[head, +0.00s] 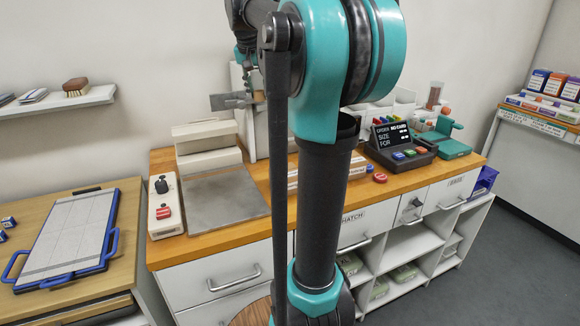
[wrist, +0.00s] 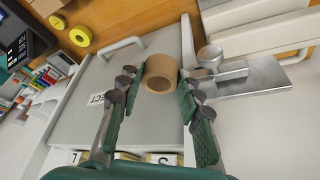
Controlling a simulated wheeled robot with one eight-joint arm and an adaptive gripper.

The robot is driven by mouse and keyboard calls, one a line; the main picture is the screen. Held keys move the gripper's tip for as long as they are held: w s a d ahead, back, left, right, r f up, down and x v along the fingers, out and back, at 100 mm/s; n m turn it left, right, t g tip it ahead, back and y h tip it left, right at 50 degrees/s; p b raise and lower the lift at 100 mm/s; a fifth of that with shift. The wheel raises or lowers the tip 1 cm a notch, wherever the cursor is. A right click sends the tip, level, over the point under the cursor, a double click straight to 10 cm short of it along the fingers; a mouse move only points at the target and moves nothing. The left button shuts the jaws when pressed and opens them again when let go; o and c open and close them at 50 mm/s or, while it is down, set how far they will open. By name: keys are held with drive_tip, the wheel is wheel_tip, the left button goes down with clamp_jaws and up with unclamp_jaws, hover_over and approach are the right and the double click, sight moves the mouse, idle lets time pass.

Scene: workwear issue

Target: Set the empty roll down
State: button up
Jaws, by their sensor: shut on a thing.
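In the wrist view my gripper (wrist: 159,84) is shut on a tan cardboard roll (wrist: 160,74). The roll sits between the two dark green fingers at their tips, with its open hollow end facing the camera. No tape or film shows on it. A pale grey panel with a handle (wrist: 122,47) is behind the roll in the picture; I cannot tell how far the roll is from it.
The wooden counter (head: 262,181) carries a press with a grey plate (head: 222,198), a control box (head: 165,205) and a dark order display (head: 398,146). A side table (head: 100,268) at left holds a blue-framed board (head: 70,235).

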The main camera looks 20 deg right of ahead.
sight(265, 170)
wheel_tip(265, 170, down, 26)
drive_tip(key=shift+f, duration=0.25)
idle(0.4)
drive_tip(key=o, duration=0.7)
drive_tip(key=shift+f, duration=0.1)
drive_tip(key=shift+o, duration=0.2)
drive_tip(key=v, duration=1.2)
drive_tip(key=shift+d, duration=0.1)
